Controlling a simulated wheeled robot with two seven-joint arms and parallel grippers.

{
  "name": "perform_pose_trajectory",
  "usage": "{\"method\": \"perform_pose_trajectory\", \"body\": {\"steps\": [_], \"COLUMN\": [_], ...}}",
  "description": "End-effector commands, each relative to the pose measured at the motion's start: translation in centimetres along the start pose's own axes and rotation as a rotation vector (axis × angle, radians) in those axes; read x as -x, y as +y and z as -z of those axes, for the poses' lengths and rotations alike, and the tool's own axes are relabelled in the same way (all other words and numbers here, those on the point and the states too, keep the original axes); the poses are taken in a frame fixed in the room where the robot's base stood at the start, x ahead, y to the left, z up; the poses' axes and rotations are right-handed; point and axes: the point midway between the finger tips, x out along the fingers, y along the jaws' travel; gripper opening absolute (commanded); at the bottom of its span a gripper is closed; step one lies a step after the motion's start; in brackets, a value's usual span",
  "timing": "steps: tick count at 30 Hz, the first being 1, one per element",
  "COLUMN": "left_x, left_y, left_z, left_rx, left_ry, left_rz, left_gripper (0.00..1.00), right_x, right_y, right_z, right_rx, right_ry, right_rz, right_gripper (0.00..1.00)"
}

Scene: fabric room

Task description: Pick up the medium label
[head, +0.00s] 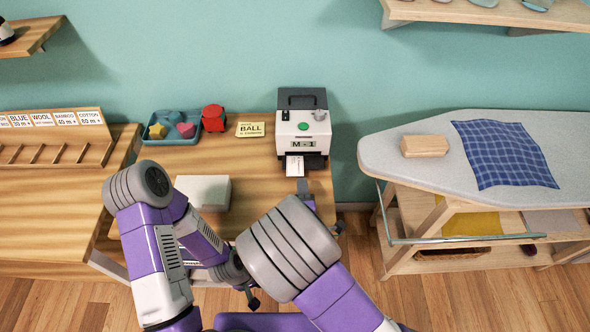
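A small white label (294,166) sticks out of the front slot of the label printer (301,128), whose front shows "M-1". My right gripper (302,186) is just in front of the printer, close below and right of the label. Only a grey finger part of it shows past my own arm, so I cannot see whether it is open or touches the label. My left arm bends over the left part of the table. Its gripper end is low in the middle, mostly hidden, with only small dark parts showing.
An ironing board (400,180) with blue checked cloth (503,155) stands right.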

Motion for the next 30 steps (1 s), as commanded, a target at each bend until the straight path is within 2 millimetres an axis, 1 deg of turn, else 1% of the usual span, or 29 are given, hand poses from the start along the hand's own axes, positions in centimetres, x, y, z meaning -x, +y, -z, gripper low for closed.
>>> {"method": "perform_pose_trajectory", "body": {"steps": [1, 5, 8, 11, 15, 18, 24, 29, 30], "left_x": [-0.4, -0.6, -1.1, -1.8, -2.1, -2.2, -2.1, -2.1, -2.1], "left_y": [-0.1, -0.2, -0.4, -0.7, -0.8, -0.8, -0.8, -0.8, -0.8], "left_z": [0.0, 0.0, 0.1, 0.1, 0.1, 0.1, 0.1, 0.1, 0.1], "left_rx": [0.0, 0.0, 0.0, 0.0, 0.0, 0.0, 0.0, 0.0, 0.0], "left_ry": [0.0, 0.0, 0.001, 0.001, 0.001, 0.001, 0.001, 0.001, 0.001], "left_rz": [0.0, 0.0, 0.0, 0.0, 0.0, 0.0, 0.0, 0.0, 0.0], "left_gripper": [0.0, 0.0, 0.0, 0.0, 0.0, 0.0, 0.0, 0.0, 0.0], "right_x": [-0.1, -0.5, -1.7, -3.3, -5.0, -5.4, -5.4, -5.4, -5.4], "right_y": [-0.1, -0.1, -0.5, -1.0, -0.8, -0.7, -0.7, -0.7, -0.7], "right_z": [0.0, 0.0, 0.1, 0.2, 0.3, 0.3, 0.3, 0.3, 0.3], "right_rx": [-0.002, -0.001, -0.002, -0.001, -0.001, 0.0, 0.0, 0.0, 0.0], "right_ry": [0.001, 0.001, 0.0, -0.001, 0.0, 0.0, 0.001, 0.001, 0.001], "right_rz": [-0.001, 0.001, -0.001, 0.0, 0.0, 0.0, 0.0, 0.0, 0.0], "right_gripper": [0.33, 0.33, 0.33, 0.33, 0.33, 0.33, 0.33, 0.09, 0.03]}}
